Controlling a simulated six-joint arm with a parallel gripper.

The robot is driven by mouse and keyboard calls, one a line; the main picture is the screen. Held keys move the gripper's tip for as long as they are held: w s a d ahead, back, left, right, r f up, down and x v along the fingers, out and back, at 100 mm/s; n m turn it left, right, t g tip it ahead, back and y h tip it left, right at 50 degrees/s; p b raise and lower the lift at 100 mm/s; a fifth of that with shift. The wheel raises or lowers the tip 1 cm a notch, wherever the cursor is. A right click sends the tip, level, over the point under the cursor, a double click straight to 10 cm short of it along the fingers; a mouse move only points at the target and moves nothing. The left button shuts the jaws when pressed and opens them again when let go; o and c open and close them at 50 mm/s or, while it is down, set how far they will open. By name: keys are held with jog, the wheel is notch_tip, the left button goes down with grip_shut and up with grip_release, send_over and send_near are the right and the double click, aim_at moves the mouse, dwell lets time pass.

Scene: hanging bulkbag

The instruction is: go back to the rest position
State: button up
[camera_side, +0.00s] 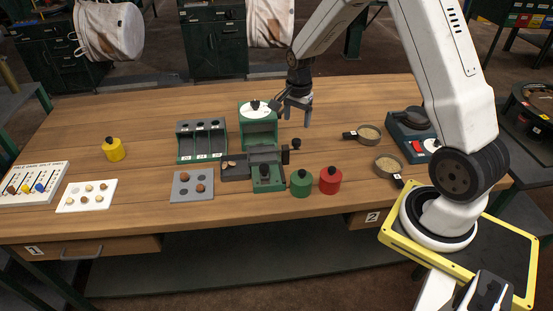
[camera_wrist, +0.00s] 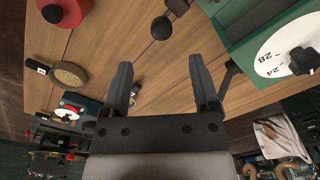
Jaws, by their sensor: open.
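My gripper (camera_side: 298,118) hangs above the wooden table (camera_side: 335,105), just right of the green device with a white dial (camera_side: 258,110). In the wrist view its two dark fingers (camera_wrist: 162,85) are apart with nothing between them. The white dial with a dark knob also shows in the wrist view (camera_wrist: 285,52), at the right.
Red (camera_side: 330,180) and green (camera_side: 301,183) knobbed weights stand near the front edge. Two round pans (camera_side: 369,133) and a dark teal device (camera_side: 410,128) lie to the right. A green rack (camera_side: 201,141), grey tray (camera_side: 192,186) and yellow weight (camera_side: 114,150) are left. Table behind my gripper is clear.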

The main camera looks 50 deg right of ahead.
jog(key=s+a+r+n+t, duration=0.1)
jog(key=s+a+r+n, duration=0.1)
jog(key=s+a+n, duration=0.4)
jog(key=s+a+r+n+t, duration=0.1)
jog(key=s+a+r+n, duration=0.2)
jog(key=s+a+n, duration=0.4)
jog(key=a+n, duration=0.3)
jog(key=n, duration=0.1)
jog(key=shift+s+a+r, duration=0.15)
jog(key=shift+s, duration=0.1)
